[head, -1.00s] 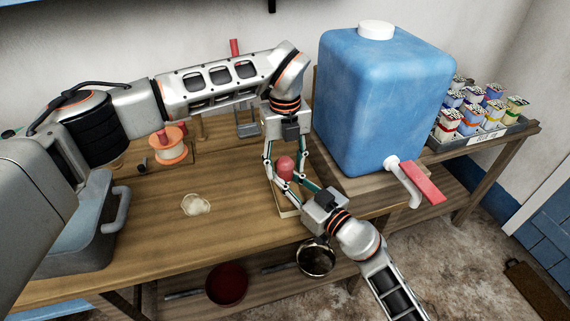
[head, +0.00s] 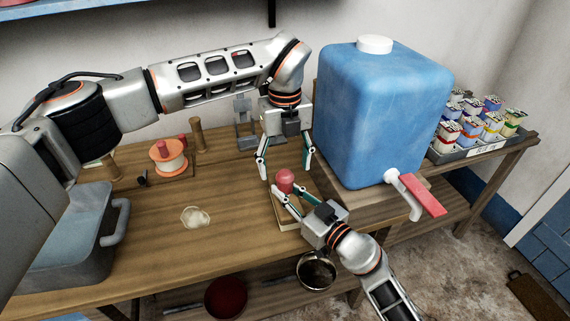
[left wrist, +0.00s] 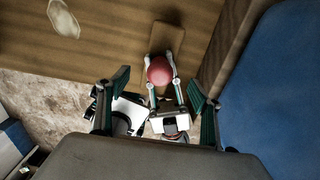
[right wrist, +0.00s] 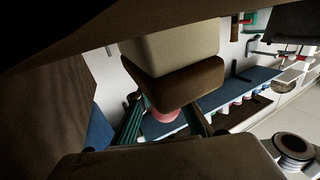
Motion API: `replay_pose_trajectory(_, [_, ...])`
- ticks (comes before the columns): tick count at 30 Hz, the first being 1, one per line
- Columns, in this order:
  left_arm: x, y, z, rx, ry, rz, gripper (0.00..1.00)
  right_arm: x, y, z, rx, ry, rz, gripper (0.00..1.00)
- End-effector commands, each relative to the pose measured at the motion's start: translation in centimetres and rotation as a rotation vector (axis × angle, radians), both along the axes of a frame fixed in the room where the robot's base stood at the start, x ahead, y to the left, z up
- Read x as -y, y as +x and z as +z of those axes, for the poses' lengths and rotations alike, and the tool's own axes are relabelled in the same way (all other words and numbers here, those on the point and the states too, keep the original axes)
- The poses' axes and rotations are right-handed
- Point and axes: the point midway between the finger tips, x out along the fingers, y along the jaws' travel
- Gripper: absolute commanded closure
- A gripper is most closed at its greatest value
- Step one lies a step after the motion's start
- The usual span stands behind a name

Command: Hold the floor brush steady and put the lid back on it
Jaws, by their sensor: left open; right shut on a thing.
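The floor brush (right wrist: 175,80) shows in the right wrist view as a brown block with a cream layer; its underside's details are unclear.
A big blue tank (head: 380,120) with a red-handled tap (head: 422,194) stands close right of the brush. A thread spool (head: 167,157), a metal basin (head: 80,245) and a pale flat piece (head: 195,216) are to the left. Pans sit on the lower shelf. The table's middle is clear.

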Motion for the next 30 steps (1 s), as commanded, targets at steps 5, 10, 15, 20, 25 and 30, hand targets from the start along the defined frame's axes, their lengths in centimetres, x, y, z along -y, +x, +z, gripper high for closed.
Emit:
replay_pose_trajectory(5, [0.0,0.0,0.1,0.0,0.0,0.0,0.35,0.0,0.0,0.0,0.0,0.0,0.0,1.0])
replay_pose_trajectory(10, [0.0,0.1,1.5,0.004,0.0,0.001,0.35,0.0,0.0,0.0,0.0,0.0,0.0,1.0])
replay_pose_trajectory(15, [0.0,0.1,4.8,0.005,0.0,0.002,0.35,0.0,0.0,0.0,0.0,0.0,0.0,1.0])
replay_pose_trajectory(20, [0.0,0.1,8.0,0.005,0.002,0.001,0.35,0.0,0.0,0.0,0.0,0.0,0.0,1.0])
replay_pose_trajectory(25, [0.0,0.0,10.6,0.003,0.0,0.0,0.35,0.0,0.0,0.0,0.0,0.0,0.0,1.0])
replay_pose_trajectory(30, [0.0,0.0,11.8,0.001,0.001,0.0,0.35,0.0,0.0,0.0,0.0,0.0,0.0,1.0])
